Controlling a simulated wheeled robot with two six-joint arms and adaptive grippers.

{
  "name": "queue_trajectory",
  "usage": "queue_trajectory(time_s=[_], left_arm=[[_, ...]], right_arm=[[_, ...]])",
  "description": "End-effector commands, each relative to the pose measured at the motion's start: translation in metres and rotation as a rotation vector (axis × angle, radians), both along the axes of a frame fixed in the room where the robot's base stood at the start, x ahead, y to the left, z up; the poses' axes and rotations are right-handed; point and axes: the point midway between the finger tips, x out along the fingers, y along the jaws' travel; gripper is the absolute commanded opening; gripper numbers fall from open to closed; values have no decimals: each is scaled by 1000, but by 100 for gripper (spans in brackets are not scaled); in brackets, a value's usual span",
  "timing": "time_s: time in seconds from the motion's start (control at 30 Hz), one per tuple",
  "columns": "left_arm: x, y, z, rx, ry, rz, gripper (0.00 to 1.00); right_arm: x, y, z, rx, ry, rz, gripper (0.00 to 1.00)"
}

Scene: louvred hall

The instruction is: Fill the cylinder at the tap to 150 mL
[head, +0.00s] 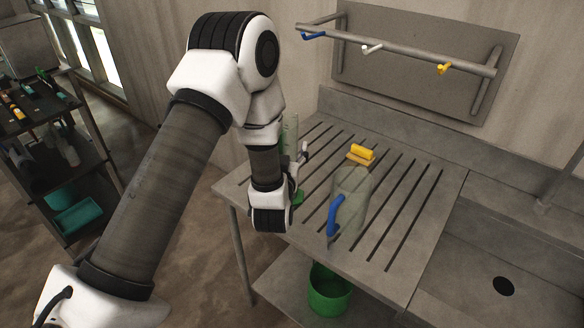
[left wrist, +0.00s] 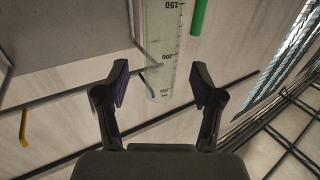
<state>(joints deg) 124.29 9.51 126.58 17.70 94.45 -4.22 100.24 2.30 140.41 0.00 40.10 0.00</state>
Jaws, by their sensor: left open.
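A clear measuring cylinder (head: 291,132) stands upright on the slatted draining board, partly hidden behind my left arm; a bit of green shows at its foot. In the head view the gripper (head: 301,160) is beside the cylinder, mostly hidden by the wrist. No water is visible in the cylinder. My right gripper is out of view.
A sink with a dark drain (head: 503,286) is at right. A rail (head: 400,50) carries blue, white and yellow fittings. A green bucket (head: 328,296) stands below.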

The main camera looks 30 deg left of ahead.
Motion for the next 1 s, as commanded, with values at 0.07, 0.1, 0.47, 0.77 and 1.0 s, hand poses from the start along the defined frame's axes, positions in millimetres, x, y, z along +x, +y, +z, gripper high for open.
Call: queue_trajectory(time_s=[0.07,0.1,0.47,0.77,1.0], left_arm=[[11,6,8,-1,0,2,67],[18,10,10,-1,0,1,67],[43,21,3,-1,4,-2,67],[43,21,2,-1,5,-2,0],[42,21,3,-2,6,-2,0]], right_arm=[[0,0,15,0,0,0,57],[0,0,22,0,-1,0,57],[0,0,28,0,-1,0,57],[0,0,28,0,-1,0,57],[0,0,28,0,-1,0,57]])
